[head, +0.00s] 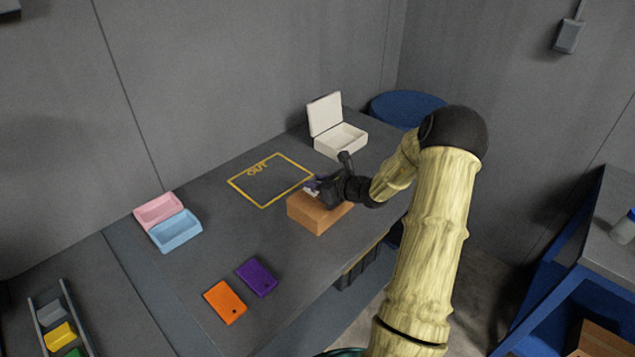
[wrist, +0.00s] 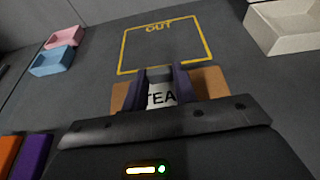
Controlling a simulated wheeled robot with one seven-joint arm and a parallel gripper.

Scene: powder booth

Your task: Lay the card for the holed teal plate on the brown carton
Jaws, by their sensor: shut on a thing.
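The brown carton (head: 318,213) stands on the grey table at the front edge of the yellow outline, and shows behind the fingers in the wrist view (wrist: 211,82). My gripper (head: 315,187) is over the carton's top. I cannot tell whether the card touches the carton. No holed teal plate is clearly visible; an orange plate (head: 225,302) and a purple plate (head: 257,277), each with a small dark spot, lie at the table's front.
A yellow outline marked OUT (head: 262,205) is empty behind the carton. An open white box (head: 341,140) stands at the back right. Pink (head: 158,209) and blue (head: 175,231) trays sit at left. A rack (head: 55,315) holds coloured pieces at the lower left.

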